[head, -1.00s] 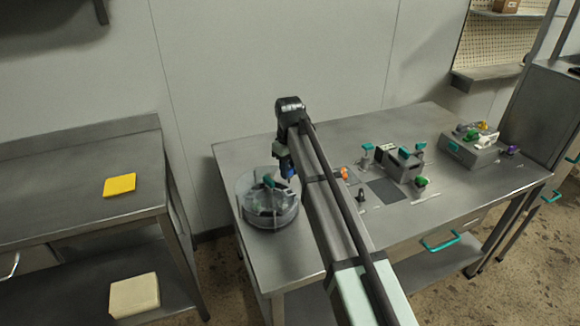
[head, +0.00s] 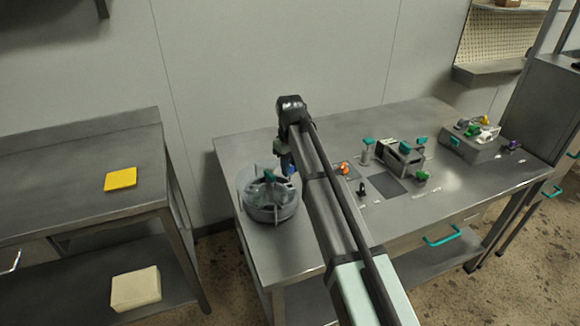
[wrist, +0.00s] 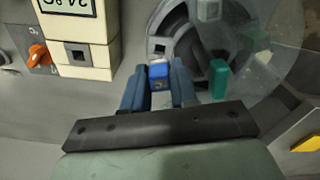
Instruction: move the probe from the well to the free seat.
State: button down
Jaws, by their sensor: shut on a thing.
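My gripper (wrist: 158,88) is shut on a small blue-topped piece, which I take for the probe (wrist: 159,71). In the wrist view it sits between the two blue fingers. Its lower end is hidden. In the head view my gripper (head: 286,160) is over the back of a round clear-walled drum (head: 270,216) on the table. A dark square opening in a pale seat (wrist: 160,47) of the drum lies just beyond the probe; I cannot tell whether they touch. A cream block (wrist: 88,57) with another dark square hole stands to the left. I cannot tell which opening is the well.
A teal handle (wrist: 219,78) stands up inside the drum, close to the right finger. An orange knob (wrist: 39,55) is beside the cream block. A grey fixture with teal levers (head: 405,147) stands farther right on the table. My arm hides part of the tabletop.

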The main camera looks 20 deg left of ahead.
aim_at(290, 178)
jog(key=shift+f, duration=2.5)
dwell(2.2)
jog(key=c, duration=0.8)
grip_release()
jog(key=shift+o, duration=0.7)
jog(key=shift+s, duration=0.1)
jog(key=shift+c, duration=0.4)
jog(key=shift+a+r, duration=0.1)
